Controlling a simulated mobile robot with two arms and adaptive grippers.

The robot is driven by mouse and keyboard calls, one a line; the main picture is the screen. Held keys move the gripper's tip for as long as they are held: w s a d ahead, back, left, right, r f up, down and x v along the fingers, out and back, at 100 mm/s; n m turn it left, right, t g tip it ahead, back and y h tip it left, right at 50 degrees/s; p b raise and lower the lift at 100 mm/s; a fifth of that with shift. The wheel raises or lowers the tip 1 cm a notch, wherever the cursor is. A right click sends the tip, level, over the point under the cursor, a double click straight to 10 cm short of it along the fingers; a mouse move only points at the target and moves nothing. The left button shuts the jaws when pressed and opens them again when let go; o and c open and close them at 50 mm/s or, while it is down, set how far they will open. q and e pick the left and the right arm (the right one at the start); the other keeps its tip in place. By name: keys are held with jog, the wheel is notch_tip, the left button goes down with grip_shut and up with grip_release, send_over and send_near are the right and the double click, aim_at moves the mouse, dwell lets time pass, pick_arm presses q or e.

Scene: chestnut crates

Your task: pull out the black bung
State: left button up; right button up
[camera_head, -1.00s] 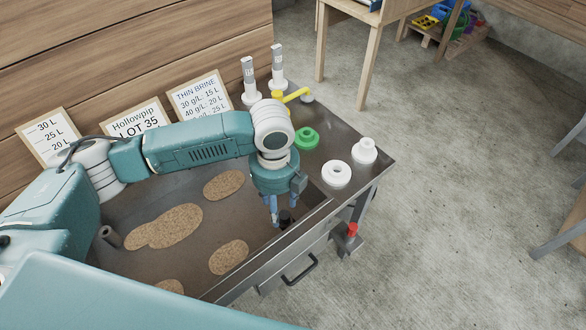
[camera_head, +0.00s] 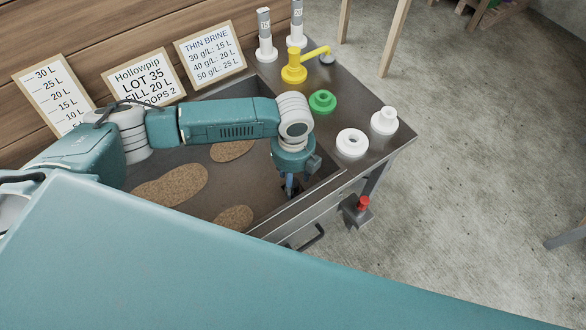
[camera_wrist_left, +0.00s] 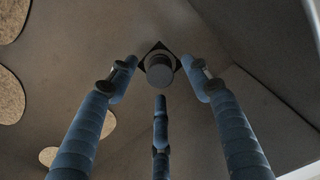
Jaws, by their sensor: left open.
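The black bung (camera_wrist_left: 159,74) shows in the left wrist view as a dark round plug on a dark square plate in the floor of the metal basin (camera_head: 262,190). My left gripper (camera_head: 291,188) points down into the basin near its right front corner. Its blue fingers (camera_wrist_left: 160,88) are spread open, with the bung between and beyond their tips; I see no finger touching it. In the head view the fingers and wrist mostly hide the bung. My right gripper is not in view.
On the basin's right ledge stand a yellow tap (camera_head: 294,70), a green ring (camera_head: 322,101), a white ring (camera_head: 352,142) and a white stepped piece (camera_head: 384,120). Brown flat patches (camera_head: 170,186) lie in the basin. A red knob (camera_head: 363,203) is below the front edge.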

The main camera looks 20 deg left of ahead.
pick_arm(q)
jog(key=shift+f, duration=0.75)
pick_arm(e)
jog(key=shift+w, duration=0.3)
pick_arm(q)
grip_shut()
jog(key=c, duration=0.9)
grip_release()
grip_shut()
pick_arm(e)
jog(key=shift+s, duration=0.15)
pick_arm(q)
jog(key=shift+r+p, duration=0.65)
jog(key=shift+p, duration=0.15)
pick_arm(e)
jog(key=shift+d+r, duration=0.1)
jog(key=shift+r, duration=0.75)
